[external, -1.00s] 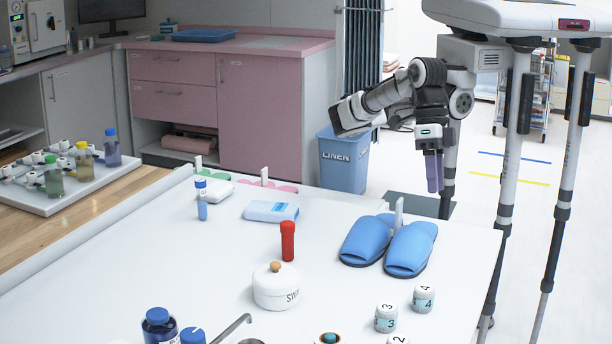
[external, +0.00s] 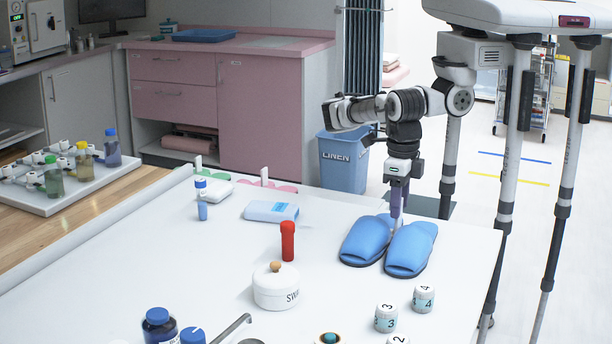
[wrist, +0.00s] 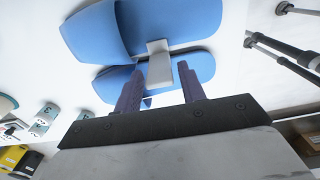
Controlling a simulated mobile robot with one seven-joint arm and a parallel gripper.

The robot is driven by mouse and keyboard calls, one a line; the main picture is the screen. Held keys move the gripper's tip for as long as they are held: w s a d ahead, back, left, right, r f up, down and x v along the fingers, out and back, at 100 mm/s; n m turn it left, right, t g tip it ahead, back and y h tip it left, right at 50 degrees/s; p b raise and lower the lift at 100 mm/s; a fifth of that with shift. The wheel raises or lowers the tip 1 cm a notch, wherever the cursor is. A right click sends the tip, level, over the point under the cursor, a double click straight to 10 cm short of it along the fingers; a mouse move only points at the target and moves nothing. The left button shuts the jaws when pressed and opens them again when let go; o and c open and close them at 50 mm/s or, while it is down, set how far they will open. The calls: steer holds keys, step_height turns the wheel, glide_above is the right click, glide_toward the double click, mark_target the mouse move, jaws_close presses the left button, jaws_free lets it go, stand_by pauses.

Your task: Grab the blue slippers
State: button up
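The pair of blue slippers (external: 408,252) lies side by side near the right edge of the white table, and also shows at the top of the wrist view (wrist: 175,18). A white upright tab (wrist: 158,62) stands at the slippers; in the external view my gripper mostly hides it. My gripper (wrist: 161,72) points down at the far side of the slippers, and in the external view (external: 396,212) its fingers are just behind them. In the wrist view the two purple fingers are apart, with the tab between their tips. Whether they touch it I cannot tell.
On the white table (external: 350,305) are a red-capped tube (external: 288,242), a white lidded jar (external: 275,288), a blue-white packet (external: 270,211) and numbered white containers (external: 386,318). A blue linen bin (external: 343,160) stands on the floor behind.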

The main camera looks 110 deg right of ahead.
mark_target(395, 226)
step_height(395, 226, down, 4)
steer(key=shift+a+f+p, duration=0.1)
steer(key=shift+f+p, duration=0.05)
steer(key=shift+p, duration=0.15)
steer(key=c, duration=0.8)
steer(key=shift+c, duration=0.3)
steer(key=shift+r, duration=0.2)
